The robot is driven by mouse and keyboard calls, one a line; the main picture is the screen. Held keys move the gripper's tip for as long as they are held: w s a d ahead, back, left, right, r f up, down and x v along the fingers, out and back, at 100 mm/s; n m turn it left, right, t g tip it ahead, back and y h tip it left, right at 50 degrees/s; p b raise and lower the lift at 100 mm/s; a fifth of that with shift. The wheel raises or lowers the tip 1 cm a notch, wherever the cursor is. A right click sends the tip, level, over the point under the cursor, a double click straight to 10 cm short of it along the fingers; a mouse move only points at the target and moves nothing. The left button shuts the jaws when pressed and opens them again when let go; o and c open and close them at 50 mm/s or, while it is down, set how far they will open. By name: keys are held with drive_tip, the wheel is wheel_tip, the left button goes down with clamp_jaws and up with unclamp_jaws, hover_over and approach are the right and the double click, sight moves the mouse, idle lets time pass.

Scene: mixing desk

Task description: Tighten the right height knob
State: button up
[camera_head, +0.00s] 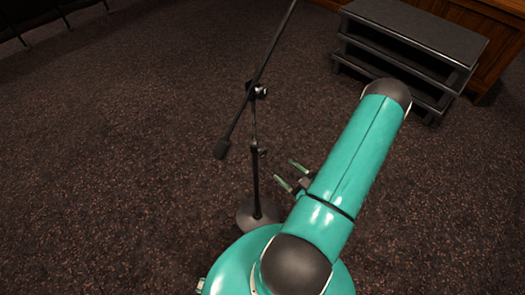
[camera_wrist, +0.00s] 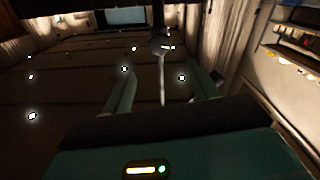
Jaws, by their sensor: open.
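A black microphone stand (camera_head: 255,182) stands on a round base in the middle of the head view. Its small height knob (camera_head: 263,152) sticks out to the right of the pole at mid-height. My gripper (camera_head: 291,175) is just right of the pole and slightly below the knob, with its green fingers apart and nothing seen between them. In the wrist view the fingers (camera_wrist: 164,76) are spread, and a thin pole (camera_wrist: 162,88) shows in the gap beyond them. A dark rounded part (camera_wrist: 161,46) sits above it; whether this holds the knob is unclear.
The stand's long boom (camera_head: 264,62) slants up right from a weighted lower end (camera_head: 222,149), pivoting at an upper joint (camera_head: 258,91). Dark steps (camera_head: 415,40) stand at the upper right. The carpet (camera_head: 120,170) left of the stand is clear.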

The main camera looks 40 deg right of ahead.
sight(265, 154)
drive_tip(key=w, duration=1.2)
drive_tip(key=shift+w+a, duration=0.1)
drive_tip(key=shift+a, duration=0.05)
drive_tip(key=c, duration=1)
